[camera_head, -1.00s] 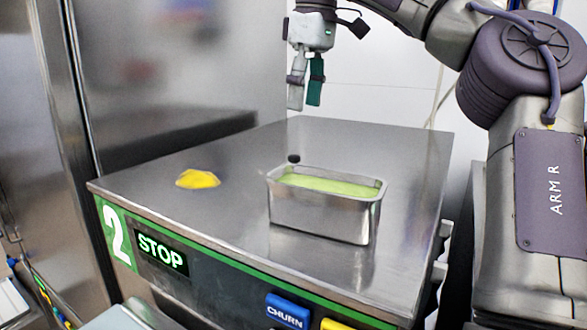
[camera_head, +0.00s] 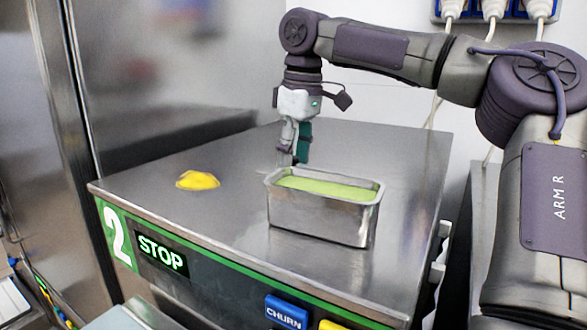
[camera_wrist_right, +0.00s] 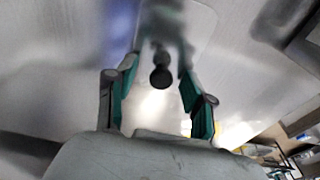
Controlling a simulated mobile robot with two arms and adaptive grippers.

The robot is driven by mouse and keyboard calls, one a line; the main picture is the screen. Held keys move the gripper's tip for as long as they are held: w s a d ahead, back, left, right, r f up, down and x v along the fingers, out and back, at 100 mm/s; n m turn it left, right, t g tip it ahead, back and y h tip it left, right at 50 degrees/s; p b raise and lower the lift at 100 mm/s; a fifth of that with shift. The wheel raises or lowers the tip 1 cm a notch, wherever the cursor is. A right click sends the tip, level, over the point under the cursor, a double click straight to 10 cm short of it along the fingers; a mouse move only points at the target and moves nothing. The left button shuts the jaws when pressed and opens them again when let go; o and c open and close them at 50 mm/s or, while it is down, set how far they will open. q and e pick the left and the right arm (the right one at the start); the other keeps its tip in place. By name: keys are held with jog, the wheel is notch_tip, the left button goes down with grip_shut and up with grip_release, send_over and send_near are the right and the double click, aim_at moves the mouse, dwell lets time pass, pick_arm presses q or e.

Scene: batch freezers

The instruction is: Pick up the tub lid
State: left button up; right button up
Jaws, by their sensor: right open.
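The tub lid (camera_wrist_right: 200,35) shows in the right wrist view as a pale, shiny plate with rounded corners and a dark round knob (camera_wrist_right: 160,77). My right gripper (camera_wrist_right: 159,82) is open, with its green-padded fingers on either side of the knob, apart from it. In the head view my right gripper (camera_head: 293,158) points down just behind the metal tub (camera_head: 318,222), which holds pale green contents. My left gripper is not in view.
The tub stands on the steel freezer top (camera_head: 235,225). A yellow cloth (camera_head: 198,180) lies to its left. A tall steel cabinet wall (camera_head: 170,80) rises behind on the left. The front panel has a STOP display (camera_head: 161,253) and a blue CHURN button (camera_head: 287,311).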

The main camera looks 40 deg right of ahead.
grip_shut()
